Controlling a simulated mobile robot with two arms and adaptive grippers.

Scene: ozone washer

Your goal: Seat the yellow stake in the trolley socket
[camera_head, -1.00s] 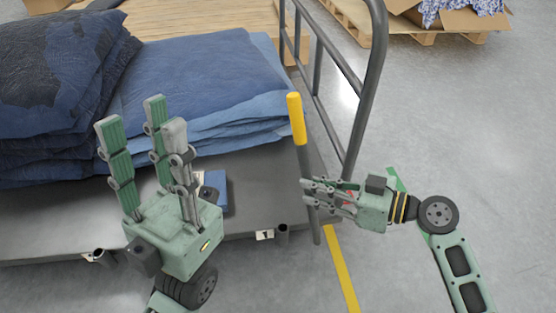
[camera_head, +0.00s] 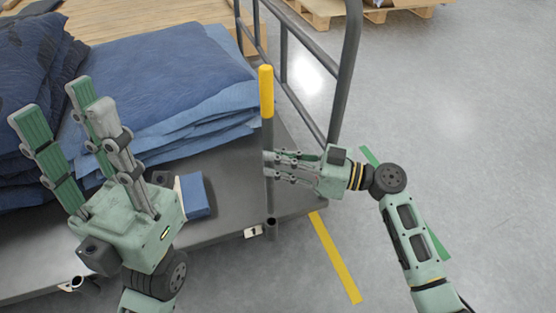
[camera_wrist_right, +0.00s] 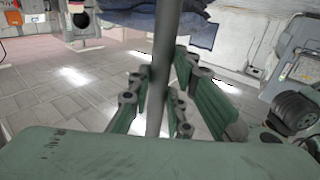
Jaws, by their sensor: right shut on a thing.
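The stake has a yellow top (camera_head: 266,92) and a grey shaft, and stands about upright at the trolley's front edge. My right gripper (camera_head: 278,167) is shut on the shaft from the right. In the right wrist view the shaft (camera_wrist_right: 164,65) passes between my fingers. The trolley socket (camera_head: 271,231) is a short tube on the front edge beside a small label. The shaft's lower end lines up with its mouth; I cannot tell whether it is inside or just above. My left gripper (camera_head: 62,110) is open and empty, fingers up, in front of the trolley.
Folded blue cloth stacks (camera_head: 160,85) lie on the grey trolley deck (camera_head: 235,190), with a small blue box (camera_head: 195,195) near its front. The trolley's tubular handle frame (camera_head: 345,80) rises behind the stake. The floor to the right is clear, with a yellow line (camera_head: 335,258).

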